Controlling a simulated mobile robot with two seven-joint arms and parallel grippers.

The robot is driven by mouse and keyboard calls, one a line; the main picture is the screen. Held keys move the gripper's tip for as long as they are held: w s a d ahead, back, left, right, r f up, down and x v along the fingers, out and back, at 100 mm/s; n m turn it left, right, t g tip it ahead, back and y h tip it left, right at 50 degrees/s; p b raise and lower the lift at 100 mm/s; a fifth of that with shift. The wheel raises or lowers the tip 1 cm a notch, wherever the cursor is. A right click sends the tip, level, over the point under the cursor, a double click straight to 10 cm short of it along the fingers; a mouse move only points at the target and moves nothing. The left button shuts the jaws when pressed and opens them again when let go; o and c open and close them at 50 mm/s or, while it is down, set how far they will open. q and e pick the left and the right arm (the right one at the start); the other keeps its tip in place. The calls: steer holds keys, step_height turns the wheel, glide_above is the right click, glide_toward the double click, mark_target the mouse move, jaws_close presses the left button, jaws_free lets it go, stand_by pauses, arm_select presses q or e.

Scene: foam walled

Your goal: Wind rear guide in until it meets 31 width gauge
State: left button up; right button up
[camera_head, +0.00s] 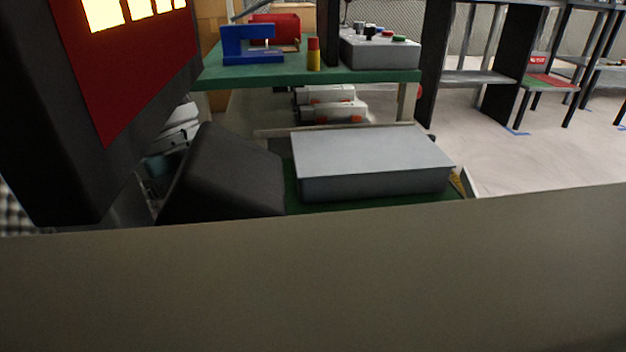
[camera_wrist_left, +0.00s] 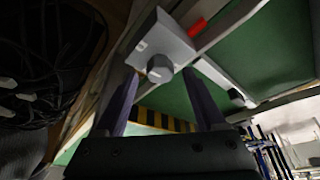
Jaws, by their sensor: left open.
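In the left wrist view, my left gripper (camera_wrist_left: 160,80) is open, with its two dark fingers spread. A round grey knob (camera_wrist_left: 160,68) on a light grey box (camera_wrist_left: 158,40) shows between the fingertips. I cannot tell whether the fingers reach around the knob or stop short of it; no contact is visible. A red piece (camera_wrist_left: 197,27) shows beside the box, at the edge of a green panel (camera_wrist_left: 265,50). I cannot make out the rear guide or the 31 width gauge for certain in either view. Neither gripper shows in the head view.
In the head view a beige panel (camera_head: 320,280) fills the foreground. Behind it lies a large grey block (camera_head: 370,160). A green shelf (camera_head: 310,75) holds a blue frame (camera_head: 240,42) and a grey control box (camera_head: 380,52). A dark-framed screen (camera_head: 110,60) stands left.

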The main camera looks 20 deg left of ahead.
arm_select(q)
steer(key=shift+d+f, duration=0.2)
steer(key=shift+f, duration=0.3)
steer(key=shift+c, duration=0.4)
jaws_close()
